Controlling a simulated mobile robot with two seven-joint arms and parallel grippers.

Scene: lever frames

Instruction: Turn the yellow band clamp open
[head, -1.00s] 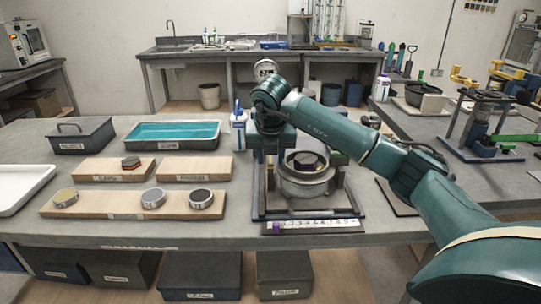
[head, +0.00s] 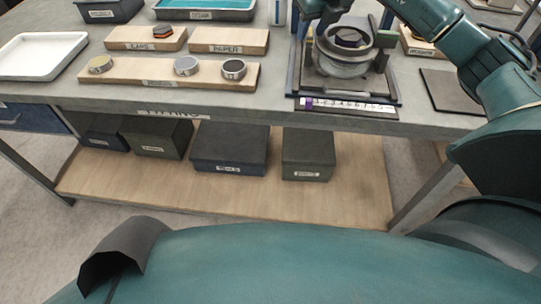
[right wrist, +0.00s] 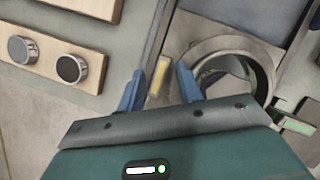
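A yellow bar (right wrist: 158,76), which looks like the handle of the yellow band clamp, shows in the right wrist view between my right gripper's (right wrist: 160,86) two blue fingers. The fingers are apart, with a gap on each side of the bar; I cannot tell their depth relative to it. A round metal ring (right wrist: 262,62) lies just right of the fingers. In the head view the frame (head: 394,98) holds a round pot (head: 343,67) with a dark piece in its mouth. My right gripper is at the top edge there, its fingers not clear. My left gripper is not in view.
A numbered strip (head: 350,107) runs along the frame's front. Wooden boards (head: 166,75) with round pieces lie to the left, beside a white tray (head: 40,56). A dark flat plate (head: 452,91) lies to the right. Boxes (head: 230,147) stand on the shelf below.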

